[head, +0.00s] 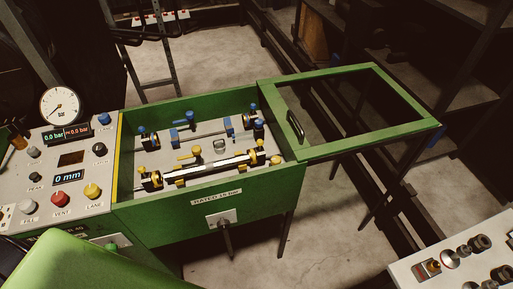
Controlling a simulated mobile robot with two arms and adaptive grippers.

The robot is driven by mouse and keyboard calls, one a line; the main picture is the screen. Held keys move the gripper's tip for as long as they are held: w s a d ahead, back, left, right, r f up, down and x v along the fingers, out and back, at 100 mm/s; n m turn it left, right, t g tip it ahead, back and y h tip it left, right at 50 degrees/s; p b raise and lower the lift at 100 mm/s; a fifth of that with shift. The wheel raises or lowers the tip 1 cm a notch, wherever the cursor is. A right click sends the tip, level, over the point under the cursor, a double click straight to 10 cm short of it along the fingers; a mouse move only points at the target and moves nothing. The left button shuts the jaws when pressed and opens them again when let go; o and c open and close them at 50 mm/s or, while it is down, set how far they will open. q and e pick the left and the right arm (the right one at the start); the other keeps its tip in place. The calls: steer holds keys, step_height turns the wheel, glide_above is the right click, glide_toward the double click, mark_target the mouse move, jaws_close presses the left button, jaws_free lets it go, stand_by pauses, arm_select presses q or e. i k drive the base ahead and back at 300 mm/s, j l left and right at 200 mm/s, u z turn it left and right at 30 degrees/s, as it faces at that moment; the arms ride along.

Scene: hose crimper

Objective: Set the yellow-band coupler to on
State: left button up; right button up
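Inside the green open-topped trough, a front assembly has a bar (215,168) with yellow-marked fittings. A yellow-topped fitting (155,180) is at its left end and another yellow piece (275,160) at its right end. A yellow handle (194,151) stands up behind the bar. I cannot tell which of these is the yellow-band coupler, nor its on or off position. Behind is a similar assembly with blue fittings (230,126). Neither of my grippers is in view.
The trough's framed lid (350,69) with a dark handle extends right, leaving the trough open above. A control panel (40,187) with a gauge (60,105), displays and buttons is at left. A green shape (80,265) fills the bottom left. Another panel (420,270) is at bottom right.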

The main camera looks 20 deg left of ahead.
mark_target(150, 181)
steer(key=u, duration=1.55)
steer(key=k+z, duration=0.45)
steer(key=k+l+z, duration=0.1)
steer(key=z, duration=0.3)
steer(key=k+l, duration=0.05)
steer(key=k, duration=0.05)
